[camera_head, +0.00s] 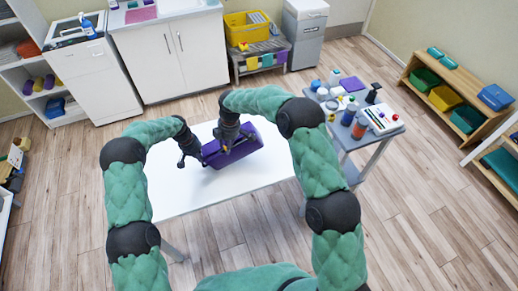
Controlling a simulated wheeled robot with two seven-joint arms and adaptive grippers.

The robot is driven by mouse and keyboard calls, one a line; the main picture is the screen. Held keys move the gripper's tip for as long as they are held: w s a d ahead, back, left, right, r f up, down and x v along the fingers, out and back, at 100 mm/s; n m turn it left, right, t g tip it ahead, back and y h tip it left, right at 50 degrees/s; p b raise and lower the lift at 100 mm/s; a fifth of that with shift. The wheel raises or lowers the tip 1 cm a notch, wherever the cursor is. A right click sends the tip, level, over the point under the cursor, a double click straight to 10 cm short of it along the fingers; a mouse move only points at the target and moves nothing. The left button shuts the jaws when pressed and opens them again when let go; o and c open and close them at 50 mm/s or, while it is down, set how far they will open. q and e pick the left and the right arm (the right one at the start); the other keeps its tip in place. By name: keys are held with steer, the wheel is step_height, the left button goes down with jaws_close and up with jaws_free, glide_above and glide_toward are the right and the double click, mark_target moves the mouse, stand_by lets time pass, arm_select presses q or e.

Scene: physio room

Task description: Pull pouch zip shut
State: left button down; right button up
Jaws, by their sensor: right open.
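A purple pouch (250,148) lies on the white table (185,197), set at a slant with its left end lower in the picture. My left gripper (184,161) is beside the pouch's left end, small and dark. I cannot tell whether its fingers touch the pouch or are closed. My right gripper (228,140) points down over the upper left part of the pouch, with its jaws open. It hides part of the pouch's top. The zip and its pull are too small to make out.
A grey trolley (362,143) crowded with bottles and jars stands close to the table's right side. White cabinets (175,55) and a bench with a yellow crate (243,28) stand behind. The table front is clear.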

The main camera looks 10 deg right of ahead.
steer(key=shift+r, duration=1.95)
arm_select(q)
steer(key=c, duration=1.4)
jaws_free()
steer(key=shift+o, duration=0.2)
steer(key=shift+w+r+p, duration=0.1)
steer(key=shift+r+p, duration=0.6)
steer(key=shift+r, duration=0.8)
arm_select(e)
steer(key=shift+r, duration=0.6)
arm_select(q)
step_height(320, 180, up, 6)
steer(key=p, duration=0.2)
arm_select(e)
steer(key=shift+r, duration=1.2)
